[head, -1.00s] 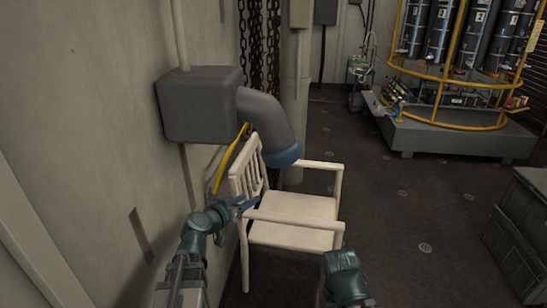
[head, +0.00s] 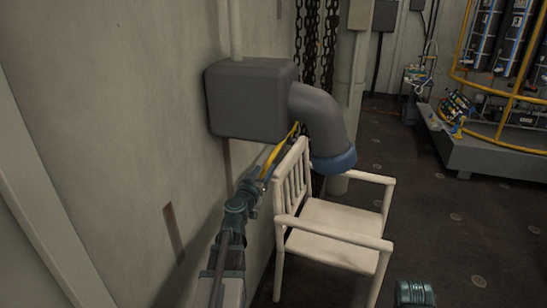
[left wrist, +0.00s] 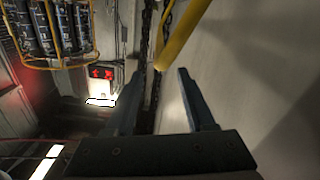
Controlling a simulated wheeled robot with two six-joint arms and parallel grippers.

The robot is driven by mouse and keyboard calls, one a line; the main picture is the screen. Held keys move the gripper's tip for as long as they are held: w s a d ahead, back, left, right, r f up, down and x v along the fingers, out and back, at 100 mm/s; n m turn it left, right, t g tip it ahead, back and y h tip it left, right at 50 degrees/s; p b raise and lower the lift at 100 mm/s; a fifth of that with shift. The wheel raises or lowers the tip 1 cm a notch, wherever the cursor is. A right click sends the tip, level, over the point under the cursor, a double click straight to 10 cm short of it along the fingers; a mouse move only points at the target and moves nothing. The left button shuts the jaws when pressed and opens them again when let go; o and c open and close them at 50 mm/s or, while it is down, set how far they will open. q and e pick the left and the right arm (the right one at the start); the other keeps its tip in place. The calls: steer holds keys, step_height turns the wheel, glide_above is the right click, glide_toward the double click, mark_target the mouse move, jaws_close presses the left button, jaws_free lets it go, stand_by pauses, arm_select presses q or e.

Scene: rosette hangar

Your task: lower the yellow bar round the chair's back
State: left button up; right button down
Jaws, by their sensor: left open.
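The yellow bar (head: 281,148) slants between the wall and the chair's back in the head view, below the grey wall box. Its lower end is near my left gripper (head: 264,184), which hides part of it. In the left wrist view the bar (left wrist: 184,30) comes down from the top, just beyond the fingertips. My left gripper (left wrist: 160,76) is open, with nothing seen between its fingers. The white chair (head: 338,218) stands upright, its slatted back toward the wall. Part of my right arm shows at the bottom; its gripper is not seen.
A grey box (head: 250,98) on the wall carries a bent duct (head: 318,112) with a blue rim (head: 333,162) that hangs over the chair seat. Chains (head: 308,45) hang behind it. The wall is close at the left. Floor right of the chair is clear.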

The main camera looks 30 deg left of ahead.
mark_target(273, 156)
arm_select(q)
steer(key=x, duration=1)
steer(key=shift+w, duration=0.2)
jaws_close()
stand_by(0.9)
